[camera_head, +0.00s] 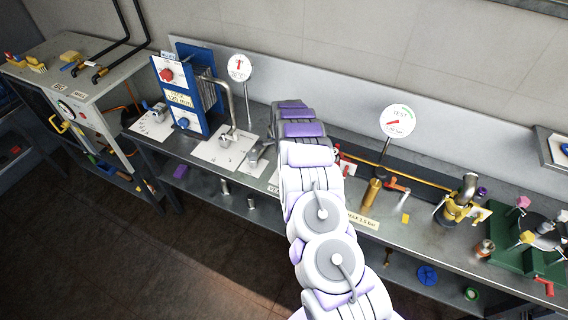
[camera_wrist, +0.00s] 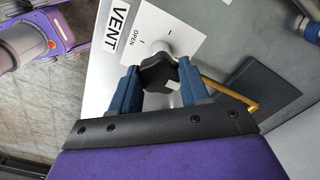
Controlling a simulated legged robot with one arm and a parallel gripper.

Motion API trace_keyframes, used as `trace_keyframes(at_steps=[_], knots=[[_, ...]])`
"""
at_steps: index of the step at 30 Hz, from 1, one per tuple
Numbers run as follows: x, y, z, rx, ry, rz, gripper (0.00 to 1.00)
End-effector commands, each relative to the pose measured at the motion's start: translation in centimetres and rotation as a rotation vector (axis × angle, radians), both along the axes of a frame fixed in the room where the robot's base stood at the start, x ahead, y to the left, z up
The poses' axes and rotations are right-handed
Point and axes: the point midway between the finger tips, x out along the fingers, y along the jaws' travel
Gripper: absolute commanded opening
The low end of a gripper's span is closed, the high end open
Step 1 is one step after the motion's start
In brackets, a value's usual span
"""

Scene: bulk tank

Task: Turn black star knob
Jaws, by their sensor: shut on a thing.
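The black star knob (camera_wrist: 158,72) shows in the wrist view, in front of a white plate (camera_wrist: 185,28) marked VENT and OPEN. My gripper (camera_wrist: 160,88) has its two blue fingers on either side of the knob and is shut on it. A small pale mark shows on the knob's lower right. In the head view my arm covers the knob, and the gripper's fingers are hidden there too. Part of the VENT label (camera_head: 274,189) shows at the bench's front edge, left of my arm.
A blue plate unit (camera_head: 186,95) with a red knob and a curved steel pipe (camera_head: 230,103) stand left of my arm. A TEST gauge (camera_head: 397,122), a brass fitting (camera_head: 371,193) and a yellow-handled valve (camera_head: 458,208) are to the right. In the wrist view a yellow rod (camera_wrist: 232,94) passes beside the right finger.

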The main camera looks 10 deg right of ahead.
Motion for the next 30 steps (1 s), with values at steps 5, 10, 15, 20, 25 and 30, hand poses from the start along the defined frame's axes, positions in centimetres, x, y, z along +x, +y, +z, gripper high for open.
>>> trace_keyframes(at_steps=[5, 10, 15, 20, 25, 30], knots=[[0.36, 0.06, 0.34, 0.000, -0.011, -0.030, 0.15], [0.38, 0.07, 0.33, 0.000, -0.012, -0.038, 0.15], [0.39, 0.08, 0.33, 0.001, -0.012, -0.038, 0.15], [0.38, 0.08, 0.31, 0.001, -0.012, -0.038, 0.51], [0.21, 0.05, 0.22, 0.000, -0.008, -0.037, 0.67], [0.10, 0.04, 0.15, 0.000, -0.005, -0.037, 0.71]])
